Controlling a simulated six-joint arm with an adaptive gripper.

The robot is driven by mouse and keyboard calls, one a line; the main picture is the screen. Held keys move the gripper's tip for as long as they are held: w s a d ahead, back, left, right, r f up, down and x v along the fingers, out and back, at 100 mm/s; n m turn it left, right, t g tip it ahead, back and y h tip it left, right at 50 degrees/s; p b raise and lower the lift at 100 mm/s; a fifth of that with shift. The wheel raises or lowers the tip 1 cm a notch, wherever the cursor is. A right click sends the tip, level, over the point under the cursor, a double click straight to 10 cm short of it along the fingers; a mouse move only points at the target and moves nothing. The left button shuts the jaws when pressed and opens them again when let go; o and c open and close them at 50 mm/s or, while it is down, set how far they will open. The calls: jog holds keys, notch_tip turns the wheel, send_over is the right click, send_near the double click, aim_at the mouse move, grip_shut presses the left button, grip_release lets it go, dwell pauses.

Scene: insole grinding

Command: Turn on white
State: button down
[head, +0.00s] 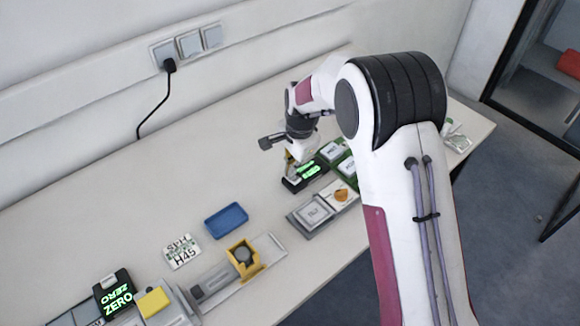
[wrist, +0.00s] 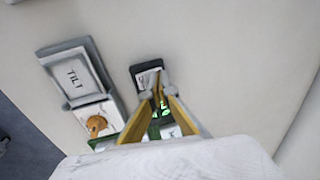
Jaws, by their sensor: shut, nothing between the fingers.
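My gripper (head: 291,160) is shut and empty, pointing down over a dark unit with a lit green display (head: 308,171). In the wrist view, its yellow fingers (wrist: 157,88) converge at a small dark-framed white piece (wrist: 146,76). I cannot tell whether the tips touch it. Part of the green display (wrist: 165,111) shows between the fingers; the rest is hidden behind them. Which part is the task's white one is not clear. White labelled keys in green frames (head: 332,150) stand just right of the unit in the head view.
A TILT plate (wrist: 75,78) and a white box with an orange knob (wrist: 97,123) stand beside the unit. A blue tray (head: 226,220), a yellow holder (head: 244,260) and a ZERO display (head: 115,295) lie left. The table behind the tray is clear.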

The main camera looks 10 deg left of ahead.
aim_at(298, 181)
jog(key=shift+s+d+r, duration=0.15)
jog(key=shift+s+d, duration=0.2)
jog(key=shift+r, duration=0.1)
dwell(0.4)
notch_tip(298, 181, up, 12)
jog(key=s+d, duration=0.1)
jog(key=shift+s+d, duration=0.25)
dwell(0.4)
jog(key=shift+f+n, duration=0.2)
jog(key=shift+n, duration=0.1)
dwell(0.3)
